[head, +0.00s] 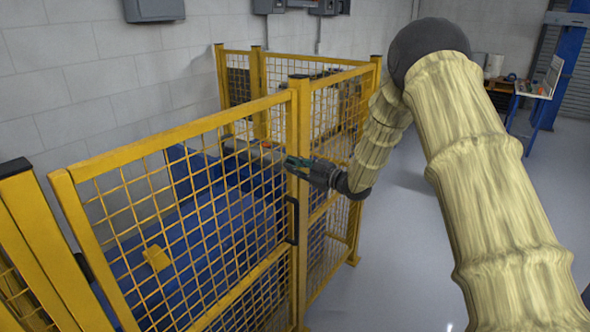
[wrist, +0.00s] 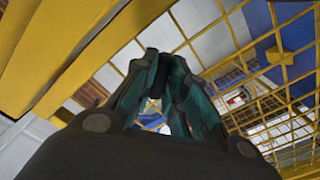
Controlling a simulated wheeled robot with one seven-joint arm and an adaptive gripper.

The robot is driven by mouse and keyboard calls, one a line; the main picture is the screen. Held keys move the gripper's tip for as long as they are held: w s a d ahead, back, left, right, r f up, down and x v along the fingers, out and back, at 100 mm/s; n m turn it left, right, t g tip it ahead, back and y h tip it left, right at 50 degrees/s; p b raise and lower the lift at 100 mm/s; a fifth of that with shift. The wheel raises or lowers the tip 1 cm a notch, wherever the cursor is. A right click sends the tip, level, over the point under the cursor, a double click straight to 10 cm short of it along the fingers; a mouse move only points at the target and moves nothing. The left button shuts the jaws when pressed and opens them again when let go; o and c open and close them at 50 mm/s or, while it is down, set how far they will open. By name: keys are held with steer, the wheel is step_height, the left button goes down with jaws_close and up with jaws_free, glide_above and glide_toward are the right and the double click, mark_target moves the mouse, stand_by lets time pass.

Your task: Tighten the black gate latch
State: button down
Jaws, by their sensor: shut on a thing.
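My gripper (head: 294,163) is at the upper part of the yellow gate post (head: 299,120), reaching it from the right. In the wrist view, its teal fingers (wrist: 160,62) are closed in on a small dark piece (wrist: 154,88), which looks like the black gate latch. The fingers hide most of the latch, so its angle cannot be told. The yellow mesh gate (head: 180,140) stands to the left of the post. A black pull handle (head: 292,220) sits lower on the gate's edge, apart from my gripper.
Yellow mesh fence panels (head: 335,120) run behind and beside the gate. Blue machinery (head: 150,250) lies behind the mesh. The grey floor (head: 410,230) to the right is open. A bench (head: 530,95) and a blue post (head: 570,50) stand at the far right.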

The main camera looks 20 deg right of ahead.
steer(key=m, duration=0.6)
steer(key=shift+m, duration=0.3)
stand_by(0.4)
steer(key=c, duration=1.4)
jaws_free()
steer(key=shift+c, duration=0.2)
steer(key=v, duration=1.2)
steer(key=shift+d, duration=0.15)
